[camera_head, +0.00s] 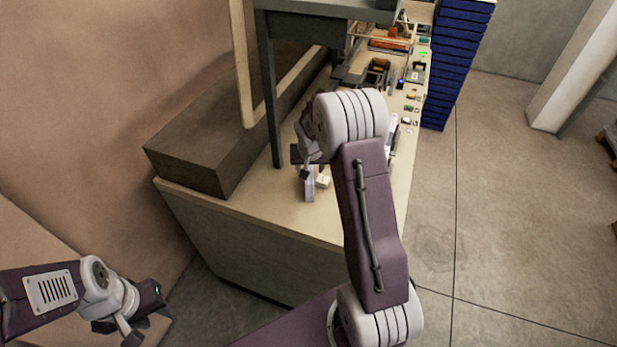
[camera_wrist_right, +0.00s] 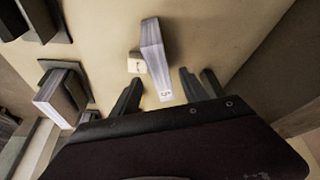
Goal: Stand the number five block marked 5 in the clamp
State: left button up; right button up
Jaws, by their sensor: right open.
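A tall pale block (camera_wrist_right: 155,55) stands on the table in the right wrist view, with a dark mark on its near end too small to read surely. It also shows in the head view (camera_head: 309,189). My right gripper (camera_wrist_right: 162,90) is open, with its fingers on either side of the block's near end; contact cannot be told. A dark holder (camera_wrist_right: 75,75) with a pale block (camera_wrist_right: 57,100) in it is at the left of the wrist view; whether it is the clamp is unclear. My left gripper (camera_head: 135,325) appears open and empty, low left, away from the table.
A small cream block (camera_wrist_right: 135,66) lies beside the tall block. A grey shelf frame (camera_head: 270,90) and a brown box (camera_head: 190,165) are at the left of the table (camera_head: 260,205). Many small items lie farther back. Blue stacked crates (camera_head: 455,60) stand behind.

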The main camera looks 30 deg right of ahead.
aim_at(310, 169)
jog(key=x, duration=0.1)
jog(key=p+x, duration=0.1)
jog(key=x, duration=0.2)
jog(key=shift+w+d+p, duration=0.25)
jog(key=shift+d+p, duration=0.05)
jog(key=shift+p, duration=0.1)
jog(key=shift+w+f, duration=0.15)
jog(key=shift+a, duration=0.15)
jog(key=shift+f+b, duration=0.25)
jog(key=shift+b, duration=0.2)
grip_shut()
